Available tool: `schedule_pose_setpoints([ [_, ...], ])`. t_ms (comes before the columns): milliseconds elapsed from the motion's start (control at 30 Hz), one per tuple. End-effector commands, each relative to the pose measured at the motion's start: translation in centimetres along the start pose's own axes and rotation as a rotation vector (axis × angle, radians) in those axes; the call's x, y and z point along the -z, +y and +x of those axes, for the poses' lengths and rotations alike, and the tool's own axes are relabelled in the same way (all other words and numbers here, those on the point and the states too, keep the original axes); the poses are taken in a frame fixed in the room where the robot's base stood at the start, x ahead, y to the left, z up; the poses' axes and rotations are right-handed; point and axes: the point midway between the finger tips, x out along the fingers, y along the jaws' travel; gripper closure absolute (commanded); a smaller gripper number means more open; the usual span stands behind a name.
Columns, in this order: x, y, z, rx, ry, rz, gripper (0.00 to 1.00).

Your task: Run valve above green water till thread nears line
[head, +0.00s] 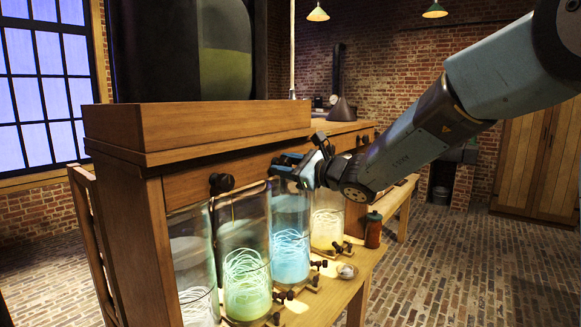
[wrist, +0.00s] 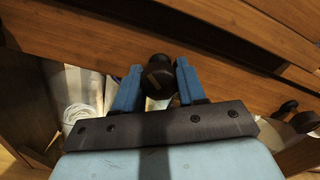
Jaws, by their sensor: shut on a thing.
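The jar of green water (head: 246,280) stands second from the left in the head view, with pale tangled thread (head: 246,266) in and above the liquid. A dark valve knob (head: 221,182) sticks out of the wooden board above its left side. My gripper (head: 287,168) is at the board, to the right of that knob and above the blue-water jar (head: 291,245). In the head view, my gripper hides this knob. I cannot make out a level line on the green jar.
A whitish jar (head: 195,275) stands at the left and a yellowish jar (head: 327,225) at the right. Small taps (head: 283,297) and a small dish (head: 346,271) lie along the bench front. A reddish-brown bottle (head: 373,230) stands near the bench's right end. The brick floor at right is clear.

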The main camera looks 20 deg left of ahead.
Motion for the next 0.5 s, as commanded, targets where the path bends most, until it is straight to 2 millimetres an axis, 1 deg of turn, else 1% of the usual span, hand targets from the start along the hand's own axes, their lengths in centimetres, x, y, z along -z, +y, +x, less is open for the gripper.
schedule_pose_setpoints([
  [33, 0.13, 0.58, 0.09, -0.011, 0.002, 0.015, 0.89],
  [167, 0.15, 0.56, 0.08, -0.010, 0.003, 0.122, 0.89],
  [500, 0.13, 0.56, 0.09, -0.010, 0.004, 0.480, 0.89],
])
